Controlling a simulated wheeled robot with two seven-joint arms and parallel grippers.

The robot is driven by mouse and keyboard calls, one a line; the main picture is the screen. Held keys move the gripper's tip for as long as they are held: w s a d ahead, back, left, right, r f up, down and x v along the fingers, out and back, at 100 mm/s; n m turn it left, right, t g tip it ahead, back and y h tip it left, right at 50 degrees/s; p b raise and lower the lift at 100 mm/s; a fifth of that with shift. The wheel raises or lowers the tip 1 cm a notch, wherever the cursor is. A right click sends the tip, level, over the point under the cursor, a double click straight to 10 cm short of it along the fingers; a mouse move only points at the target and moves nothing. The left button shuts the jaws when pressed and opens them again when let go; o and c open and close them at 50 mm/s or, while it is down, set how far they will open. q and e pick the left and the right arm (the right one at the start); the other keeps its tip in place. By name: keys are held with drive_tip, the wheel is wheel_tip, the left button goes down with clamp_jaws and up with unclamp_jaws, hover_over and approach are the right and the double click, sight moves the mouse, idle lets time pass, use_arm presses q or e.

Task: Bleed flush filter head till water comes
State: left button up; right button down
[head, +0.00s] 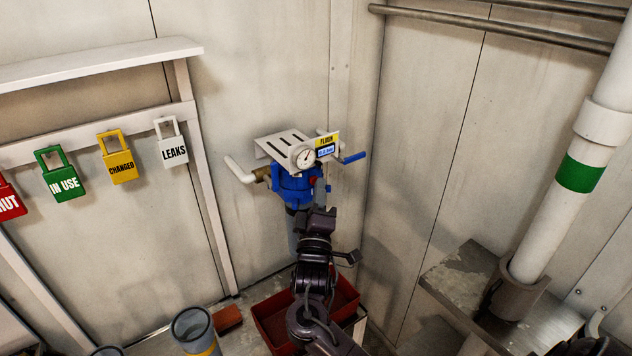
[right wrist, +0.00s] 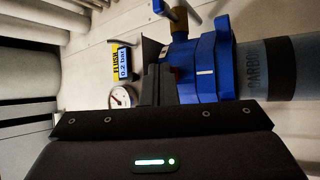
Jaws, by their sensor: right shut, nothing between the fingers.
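The flush filter head (head: 290,186) is blue and sits on the wall under a white slotted bracket (head: 284,143). It also shows in the right wrist view (right wrist: 211,62), above a grey housing marked "CARBO" (right wrist: 277,70). A round gauge (head: 305,157) and a yellow "FLUSH" tag (head: 327,140) are on its front; the display under the tag reads 0.2 bar in the right wrist view (right wrist: 124,64). A small red part (head: 313,181) shows on the head's right side. My right gripper (head: 320,191) is shut and empty, close in front of the head; contact cannot be told. My left gripper is out of view.
A blue-handled lever (head: 354,157) sticks out right of the head, and a white pipe (head: 240,170) leaves it on the left. A red tray (head: 272,325) stands below, partly behind my arm. Coloured tags (head: 63,180) hang at left. A white pipe (head: 549,222) stands at right.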

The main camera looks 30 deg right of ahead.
drive_tip(key=shift+w, duration=0.15)
idle(0.4)
drive_tip(key=shift+s+p, duration=0.6)
drive_tip(key=shift+s, duration=0.3)
drive_tip(key=s+p, duration=0.2)
drive_tip(key=s, duration=0.1)
drive_tip(key=s+p, duration=0.1)
drive_tip(key=s, duration=0.1)
drive_tip(key=shift+d, duration=0.25)
drive_tip(key=shift+f, duration=0.1)
